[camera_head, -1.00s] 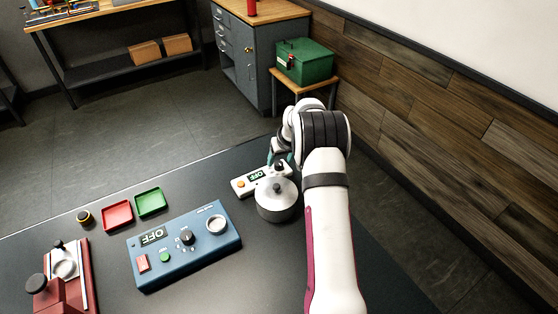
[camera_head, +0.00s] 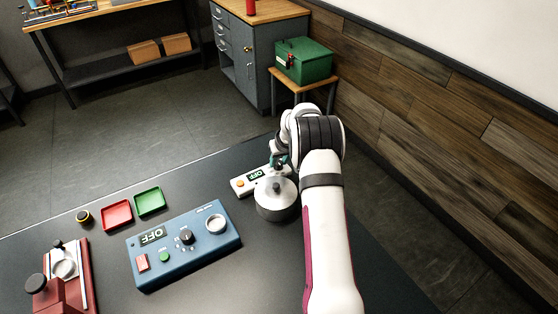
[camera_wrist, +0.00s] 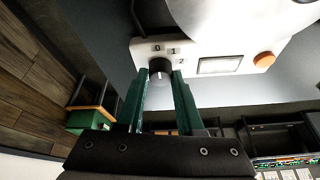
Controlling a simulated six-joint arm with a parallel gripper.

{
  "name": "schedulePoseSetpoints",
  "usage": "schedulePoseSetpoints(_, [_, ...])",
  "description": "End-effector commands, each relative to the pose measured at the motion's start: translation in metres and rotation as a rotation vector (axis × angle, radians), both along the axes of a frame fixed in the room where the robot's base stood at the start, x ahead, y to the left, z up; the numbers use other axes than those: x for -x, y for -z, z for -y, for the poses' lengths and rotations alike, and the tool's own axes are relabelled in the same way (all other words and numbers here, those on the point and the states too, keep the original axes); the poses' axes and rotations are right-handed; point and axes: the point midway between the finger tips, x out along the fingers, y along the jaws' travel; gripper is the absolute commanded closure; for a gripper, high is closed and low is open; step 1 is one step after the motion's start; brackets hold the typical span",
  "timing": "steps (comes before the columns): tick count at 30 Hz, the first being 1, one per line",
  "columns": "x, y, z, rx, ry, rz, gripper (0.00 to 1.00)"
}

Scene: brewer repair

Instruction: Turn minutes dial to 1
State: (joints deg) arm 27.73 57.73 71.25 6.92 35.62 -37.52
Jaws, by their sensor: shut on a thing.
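In the head view my gripper (camera_head: 279,163) is partly hidden by my arm. The dial's setting cannot be read.
The metal pot stands close in front of the timer box. A blue control unit (camera_head: 205,248), a red tray (camera_head: 117,215), a green tray (camera_head: 149,201) and a red device (camera_head: 60,290) are farther left. The table's far edge is just behind the box.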

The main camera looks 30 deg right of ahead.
Motion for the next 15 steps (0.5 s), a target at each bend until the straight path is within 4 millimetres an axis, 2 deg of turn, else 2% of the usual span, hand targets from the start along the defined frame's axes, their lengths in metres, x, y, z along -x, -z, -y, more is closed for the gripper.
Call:
schedulePoseSetpoints(8, [0.0002,-0.0004,-0.0002,-0.001,0.06,-0.001,1.0])
schedulePoseSetpoints(15, [-0.0002,-0.0006,-0.0015,-0.001,0.224,-0.001,1.0])
